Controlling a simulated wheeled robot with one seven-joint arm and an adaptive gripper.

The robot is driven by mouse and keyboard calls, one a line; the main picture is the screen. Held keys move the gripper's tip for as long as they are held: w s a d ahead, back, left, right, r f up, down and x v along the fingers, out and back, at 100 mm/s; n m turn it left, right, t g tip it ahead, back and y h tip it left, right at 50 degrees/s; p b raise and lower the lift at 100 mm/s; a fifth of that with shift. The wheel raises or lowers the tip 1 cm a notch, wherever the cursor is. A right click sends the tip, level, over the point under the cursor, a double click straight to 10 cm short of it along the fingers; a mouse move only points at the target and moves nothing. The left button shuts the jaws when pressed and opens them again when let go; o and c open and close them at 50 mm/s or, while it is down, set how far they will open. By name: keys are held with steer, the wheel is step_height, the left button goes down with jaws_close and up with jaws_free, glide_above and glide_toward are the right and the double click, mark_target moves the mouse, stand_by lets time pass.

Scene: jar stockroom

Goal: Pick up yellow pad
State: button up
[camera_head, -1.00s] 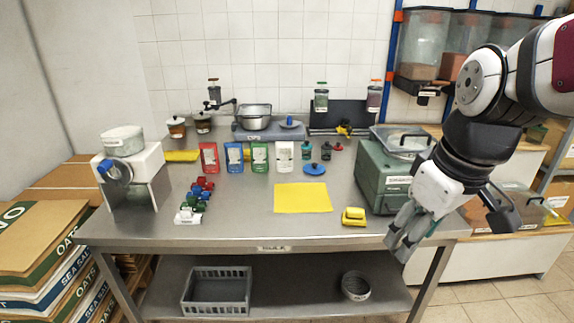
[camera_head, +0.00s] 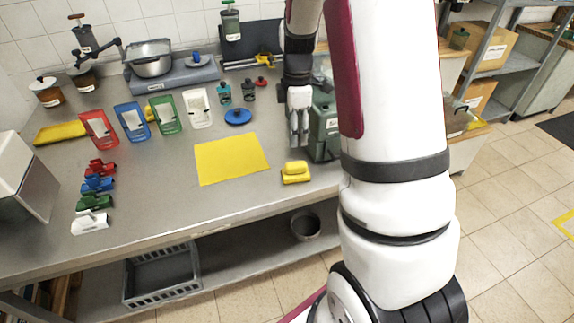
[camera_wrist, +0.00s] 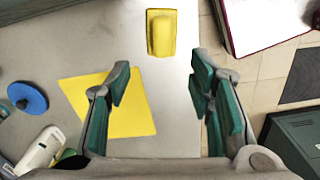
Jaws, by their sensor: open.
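A small yellow pad (camera_head: 296,173) with a raised block on top lies near the table's front edge, right of a flat yellow sheet (camera_head: 231,159). In the wrist view the pad (camera_wrist: 161,33) is at the top centre, beyond my fingertips and in line with the gap between them. The yellow sheet also shows in the wrist view (camera_wrist: 137,108), partly hidden by my left finger. My gripper (camera_head: 298,142) points down above the table, apart from the pad and farther back than it in the head view. Its green-lined fingers (camera_wrist: 160,85) are open and empty.
A green machine (camera_head: 325,127) stands close to the right of my gripper. Colored clips (camera_head: 98,184) line the left. The steel table (camera_head: 160,205) is clear around the pad.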

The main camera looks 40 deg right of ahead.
mark_target(296, 164)
steer(key=f, duration=1.2)
steer(key=shift+s+f, duration=0.2)
steer(key=shift+f, duration=0.2)
steer(key=shift+c, duration=0.5)
jaws_close()
